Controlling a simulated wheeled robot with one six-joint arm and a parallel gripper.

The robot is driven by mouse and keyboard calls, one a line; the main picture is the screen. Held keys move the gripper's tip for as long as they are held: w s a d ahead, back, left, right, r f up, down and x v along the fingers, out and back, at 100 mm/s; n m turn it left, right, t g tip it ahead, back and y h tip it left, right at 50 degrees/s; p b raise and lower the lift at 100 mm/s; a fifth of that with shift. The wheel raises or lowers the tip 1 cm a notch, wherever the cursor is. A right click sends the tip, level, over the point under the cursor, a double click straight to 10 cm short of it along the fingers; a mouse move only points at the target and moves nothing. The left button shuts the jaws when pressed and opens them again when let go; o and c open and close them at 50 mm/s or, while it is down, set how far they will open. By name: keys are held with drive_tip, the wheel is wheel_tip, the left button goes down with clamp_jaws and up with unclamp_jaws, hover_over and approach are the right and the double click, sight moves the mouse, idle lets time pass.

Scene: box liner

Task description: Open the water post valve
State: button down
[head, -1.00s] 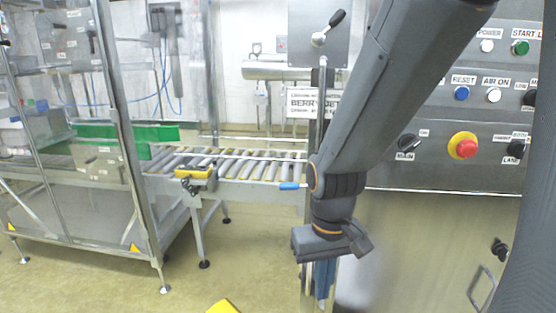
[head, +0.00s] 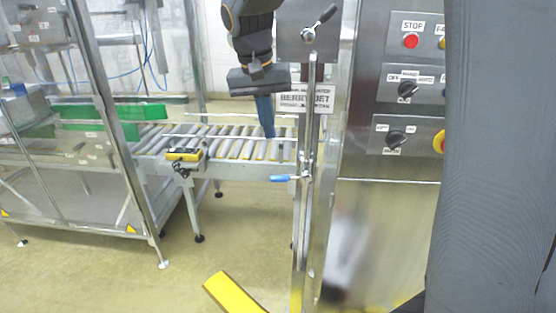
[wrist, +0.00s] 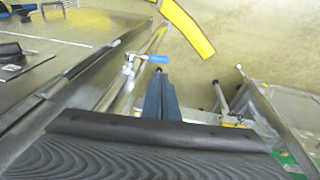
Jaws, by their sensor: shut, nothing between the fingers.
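The water post (head: 311,150) is a thin upright metal pipe beside the steel cabinet. Its valve has a blue lever handle (head: 285,178) that sticks out level to the left of the pipe. In the wrist view the blue handle (wrist: 157,59) lies just beyond my fingertips, beside the metal valve body (wrist: 129,67). My gripper (head: 268,133) is shut and empty, its blue-grey fingers pointing down. In the head view the fingertips are above and slightly left of the handle, apart from it. The shut fingers (wrist: 161,78) also show in the wrist view.
A control cabinet (head: 385,160) with knobs and buttons stands right of the post. A roller conveyor (head: 225,145) and a framed glass guard (head: 75,190) stand behind and left. A yellow curved piece (head: 232,294) is low in front. Floor left of the post is open.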

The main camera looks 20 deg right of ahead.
sight(274, 178)
drive_tip(key=p+x, duration=0.3)
drive_tip(key=x, duration=1)
drive_tip(key=shift+w+d+f+p, duration=0.15)
drive_tip(key=shift+f+p, duration=0.15)
drive_tip(key=shift+w+a+f+h+b, duration=0.15)
drive_tip(key=shift+a+f+h+b, duration=0.1)
drive_tip(key=shift+f+h+b, duration=0.5)
drive_tip(key=f+h+b, duration=0.1)
drive_tip(key=g+h+b, duration=0.1)
drive_tip(key=b, duration=0.1)
drive_tip(key=shift+w+a+f, duration=0.1)
drive_tip(key=shift+a+f, duration=0.1)
drive_tip(key=shift+f, duration=0.15)
wheel_tip(274, 178, down, 2)
drive_tip(key=g+h+b, duration=0.1)
drive_tip(key=h+b, duration=0.1)
drive_tip(key=shift+n+h+b, duration=0.25)
drive_tip(key=shift+n+b, duration=0.05)
drive_tip(key=shift+b, duration=0.05)
drive_tip(key=shift+s+d+f+n+g+h+b, duration=0.1)
drive_tip(key=shift+s+d+f+g+h+b, duration=0.2)
drive_tip(key=shift+f+h+b, duration=0.5)
drive_tip(key=shift+s+d+f+n+g+h+b, duration=0.1)
drive_tip(key=shift+d+f+g+h+b, duration=0.2)
drive_tip(key=shift+d+f+h+b, duration=0.4)
drive_tip(key=shift+s+d+f+n+g+h+b, duration=0.15)
drive_tip(key=shift+f+g+h+b, duration=0.15)
drive_tip(key=shift+f+h+b, duration=0.5)
drive_tip(key=shift+r, duration=0.15)
